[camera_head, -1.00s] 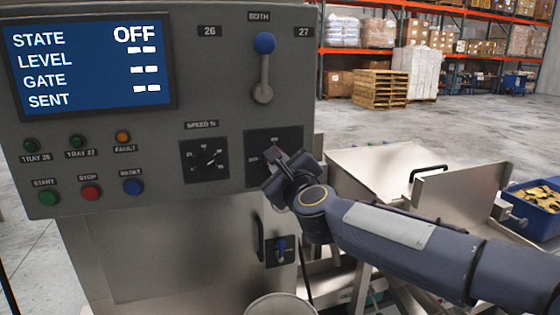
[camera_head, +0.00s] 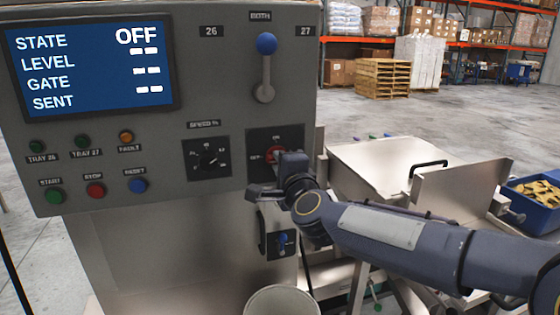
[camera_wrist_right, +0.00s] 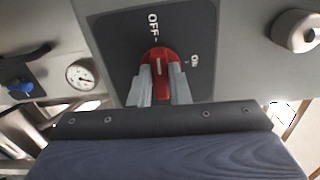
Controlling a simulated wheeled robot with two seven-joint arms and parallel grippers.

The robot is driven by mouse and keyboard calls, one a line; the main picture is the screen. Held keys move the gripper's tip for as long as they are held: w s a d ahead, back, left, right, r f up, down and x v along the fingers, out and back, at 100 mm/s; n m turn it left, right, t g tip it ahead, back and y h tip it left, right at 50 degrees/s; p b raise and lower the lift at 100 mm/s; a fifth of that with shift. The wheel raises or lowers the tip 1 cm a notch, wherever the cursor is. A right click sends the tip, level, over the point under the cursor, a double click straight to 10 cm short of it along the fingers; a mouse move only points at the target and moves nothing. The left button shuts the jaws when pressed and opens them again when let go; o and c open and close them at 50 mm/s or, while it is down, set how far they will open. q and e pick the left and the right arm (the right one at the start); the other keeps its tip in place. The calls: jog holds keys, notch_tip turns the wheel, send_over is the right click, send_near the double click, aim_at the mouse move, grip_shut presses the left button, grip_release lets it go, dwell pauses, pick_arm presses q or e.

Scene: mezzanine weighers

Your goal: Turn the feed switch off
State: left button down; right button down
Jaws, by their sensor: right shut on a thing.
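The feed switch is a red rotary knob (camera_wrist_right: 160,56) on a dark plate with an OFF and an ON mark. In the wrist view its white line points up towards the OFF mark, and ON is to the right. In the head view the red knob (camera_head: 270,154) shows partly behind my right gripper (camera_head: 281,163). The right gripper's two fingers (camera_wrist_right: 161,88) are shut on the knob, one on each side. The panel screen (camera_head: 88,65) reads STATE OFF. My left gripper is not in view.
A blue-topped lever (camera_head: 265,65) stands above on the panel. A speed dial (camera_head: 208,158) is left of the switch. Start, stop and reset buttons are at lower left. A small blue valve handle (camera_head: 283,239) is below. A steel tray (camera_head: 385,160) stands right.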

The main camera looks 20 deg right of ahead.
jog(key=shift+n, duration=0.5)
jog(key=c, duration=1.4)
grip_release()
jog(key=shift+o, duration=0.2)
jog(key=s, duration=0.8)
jog(key=shift+d, duration=0.1)
jog(key=s+d+f+n+g+y, duration=0.1)
jog(key=s+d+f+n+g, duration=0.1)
jog(key=s+f+n+g, duration=0.4)
jog(key=s+d+f+n+g+y, duration=0.1)
jog(key=s+f+n+g, duration=0.5)
jog(key=s+f, duration=1.1)
jog(key=s+n+y, duration=0.1)
jog(key=s+n, duration=0.2)
jog(key=s, duration=0.1)
jog(key=shift+d+n, duration=0.3)
jog(key=shift+d, duration=0.1)
